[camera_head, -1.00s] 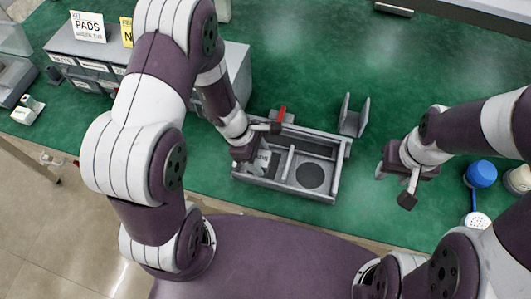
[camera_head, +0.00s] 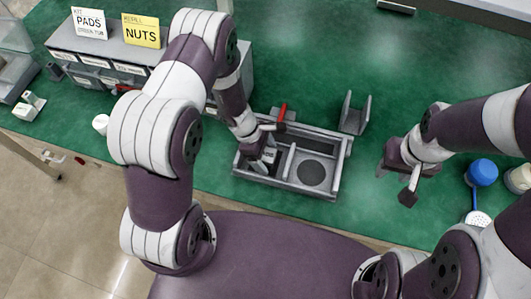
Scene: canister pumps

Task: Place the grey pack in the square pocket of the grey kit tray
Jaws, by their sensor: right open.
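The grey kit tray (camera_head: 318,192) sits on the green bench in the middle. It has a left compartment, a compartment with a round dark recess (camera_head: 311,173) at front right, and a dark slot behind that. My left gripper (camera_head: 266,147) is low over the left compartment. A small light grey block, which looks like the grey pack (camera_head: 268,156), shows beside its fingers inside that compartment. The gripper hides part of it, so I cannot tell whether the jaws hold it or whether it rests on the floor. My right gripper (camera_head: 394,184) is open and empty, right of the tray.
A red-handled item (camera_head: 283,112) is at the tray's back edge. A grey upright holder (camera_head: 354,114) stands behind the tray. Labelled drawers (camera_head: 100,66) are at back left.

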